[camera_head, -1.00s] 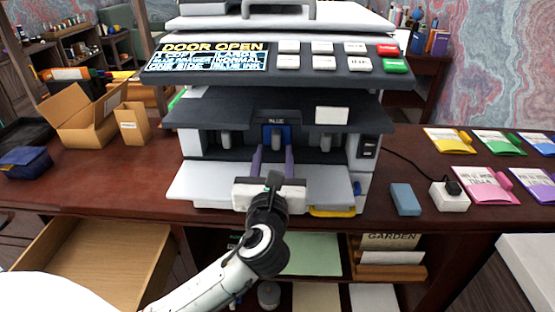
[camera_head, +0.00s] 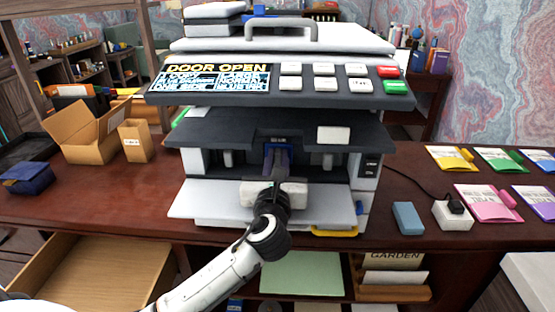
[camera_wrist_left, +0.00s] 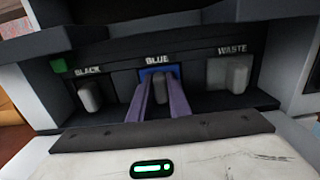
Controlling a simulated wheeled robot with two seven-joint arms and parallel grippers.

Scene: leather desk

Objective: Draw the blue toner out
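The printer (camera_head: 190,193) stands on the desk with its front door folded down and its panel reading "DOOR OPEN". The blue toner (camera_wrist_left: 148,72) sits in the middle slot under the label "BLUE", with a grey handle (camera_wrist_left: 160,88) on its front. My left gripper (camera_wrist_left: 160,84) reaches in over the door, its two purple fingers on either side of this handle. Whether the fingers press on it I cannot tell. In the head view my wrist hides most of the toner (camera_head: 278,150). My right gripper is in neither current view.
A black toner handle (camera_wrist_left: 90,96) is at left and a waste unit (camera_wrist_left: 229,75) at right of the blue slot. The lowered door (camera_head: 325,205) lies beneath my gripper. A blue box (camera_head: 408,218) and a white block (camera_head: 453,215) lie right of the printer.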

